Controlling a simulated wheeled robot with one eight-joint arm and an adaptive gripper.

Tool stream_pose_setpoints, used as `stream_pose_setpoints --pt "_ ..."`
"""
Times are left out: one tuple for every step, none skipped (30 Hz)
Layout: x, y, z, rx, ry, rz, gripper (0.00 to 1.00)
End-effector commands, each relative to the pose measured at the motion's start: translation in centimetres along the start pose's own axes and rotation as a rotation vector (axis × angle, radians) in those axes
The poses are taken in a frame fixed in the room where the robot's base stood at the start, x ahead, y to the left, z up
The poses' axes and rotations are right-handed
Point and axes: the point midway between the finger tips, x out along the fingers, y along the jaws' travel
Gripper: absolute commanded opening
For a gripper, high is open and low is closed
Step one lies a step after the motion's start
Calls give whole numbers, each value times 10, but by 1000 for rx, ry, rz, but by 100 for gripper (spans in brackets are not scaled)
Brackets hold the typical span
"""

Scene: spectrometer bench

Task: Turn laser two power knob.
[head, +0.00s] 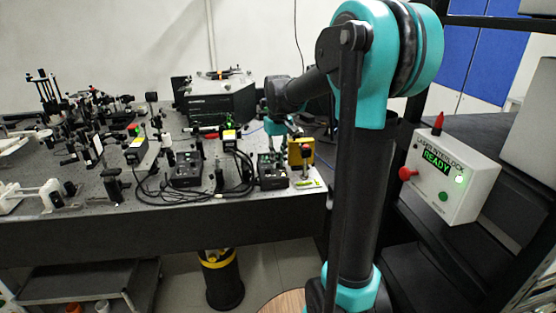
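Two small black control boxes sit near the front edge of the optical bench. The left black box (186,172) has cables beside it. The right black box (271,172) is close to the bench's right corner. Their knobs are too small to make out, and I cannot read which belongs to laser two. My gripper (275,152) hangs from the teal and black wrist, pointing down at or just above the right black box. It is dark and small against the box, so I cannot tell contact or whether its fingers are open.
The optical bench (70,212) is crowded with optics at left. A large black instrument (215,100) stands at the back. A yellow plate (300,152) stands right of my gripper. A white interlock box (455,185) reading READY is at right. A black-and-yellow bin (221,280) stands below.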

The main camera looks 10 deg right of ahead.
Motion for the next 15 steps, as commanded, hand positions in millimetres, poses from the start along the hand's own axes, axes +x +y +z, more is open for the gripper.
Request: stream_pose_setpoints --pt "0 0 0 0 0 0 27" --pt "0 0 0 0 0 0 30" --pt "0 0 0 0 0 0 36" --pt "0 0 0 0 0 0 37" --pt "0 0 0 0 0 0 37" --pt "0 0 0 0 0 0 37" --pt "0 0 0 0 0 0 37" --pt "0 0 0 0 0 0 37" --pt "0 0 0 0 0 0 37" --pt "0 0 0 0 0 0 37" --pt "0 0 0 0 0 0 37" --pt "-1 0 0 0 0 0 37" --pt "-1 0 0 0 0 0 37" --pt "-3 0 0 0 0 0 37" --pt "-6 0 0 0 0 0 37"
